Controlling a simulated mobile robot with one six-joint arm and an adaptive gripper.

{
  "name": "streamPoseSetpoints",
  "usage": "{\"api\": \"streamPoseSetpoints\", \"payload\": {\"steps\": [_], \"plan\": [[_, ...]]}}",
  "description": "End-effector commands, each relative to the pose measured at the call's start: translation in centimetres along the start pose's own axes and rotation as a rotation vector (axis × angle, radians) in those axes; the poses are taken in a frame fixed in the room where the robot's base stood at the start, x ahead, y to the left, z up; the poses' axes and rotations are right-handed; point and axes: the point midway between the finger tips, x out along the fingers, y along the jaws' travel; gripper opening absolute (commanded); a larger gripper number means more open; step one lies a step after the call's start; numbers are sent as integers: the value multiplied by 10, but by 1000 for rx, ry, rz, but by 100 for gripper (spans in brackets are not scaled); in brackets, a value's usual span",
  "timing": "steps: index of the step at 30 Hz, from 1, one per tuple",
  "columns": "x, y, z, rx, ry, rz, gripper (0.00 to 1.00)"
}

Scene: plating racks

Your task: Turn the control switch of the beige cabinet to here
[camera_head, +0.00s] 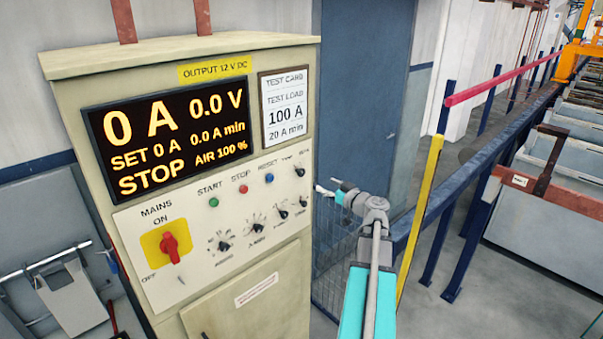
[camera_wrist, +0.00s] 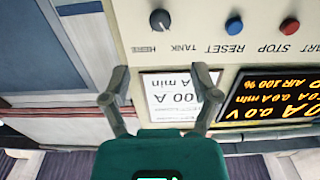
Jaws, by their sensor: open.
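The beige cabinet (camera_head: 255,255) stands at the left in the head view. Its control switch (camera_head: 300,172), a small dark knob, is at the upper right of the light panel. In the wrist view, upside down, the knob (camera_wrist: 160,20) has the labels TANK and HERE beside it. I cannot clearly tell which label its pointer faces. My gripper (camera_wrist: 162,82) is open and empty, its two fingers apart over the test card area, with the knob beyond the fingertips. In the head view my gripper (camera_head: 330,190) is to the right of the panel, apart from the knob.
A red mains switch (camera_head: 170,248) on yellow, several other dark knobs, and START, STOP and RESET buttons (camera_head: 268,178) share the panel. A display (camera_head: 165,135) reads STOP and 0 A. A yellow post (camera_head: 420,215) and blue rail stand to the right of my arm.

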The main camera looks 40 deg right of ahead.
Motion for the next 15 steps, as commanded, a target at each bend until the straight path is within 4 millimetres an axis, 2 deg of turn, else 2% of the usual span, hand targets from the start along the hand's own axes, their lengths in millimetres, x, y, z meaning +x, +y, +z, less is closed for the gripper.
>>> {"api": "streamPoseSetpoints", "payload": {"steps": [15], "plan": [[77, 1, 0, 0, 0, -2, 78]]}}
